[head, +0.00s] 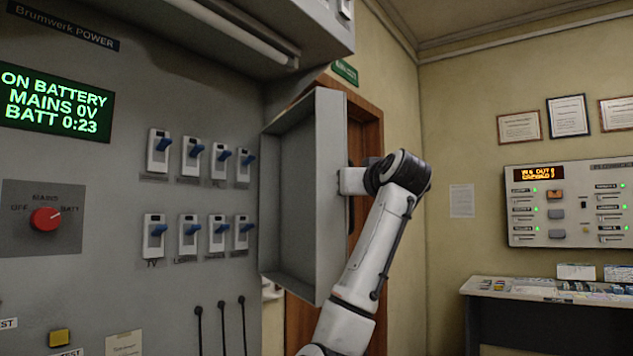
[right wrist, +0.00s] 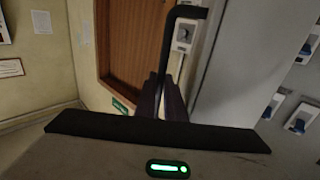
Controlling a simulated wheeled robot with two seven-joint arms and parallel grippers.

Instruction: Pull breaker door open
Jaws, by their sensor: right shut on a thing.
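The breaker door (head: 315,190), a deep grey tray-like cover, stands swung out from the grey breaker panel (head: 120,190). Its hollow inner side faces the panel's two rows of blue-levered switches, which are uncovered. My right arm reaches the door's outer face from the right. In the head view my right gripper's fingers are hidden there. In the right wrist view my right gripper (right wrist: 163,98) has its dark fingers together on a black bar-shaped door handle (right wrist: 168,50). My left gripper is not in view.
A grey overhead housing (head: 240,30) with a tube light juts out above the door. A wooden door (head: 372,135) stands behind it. A desk (head: 540,295) and a wall console (head: 570,205) are at the right. Black cables hang below the switches. The floor is not visible in the head view.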

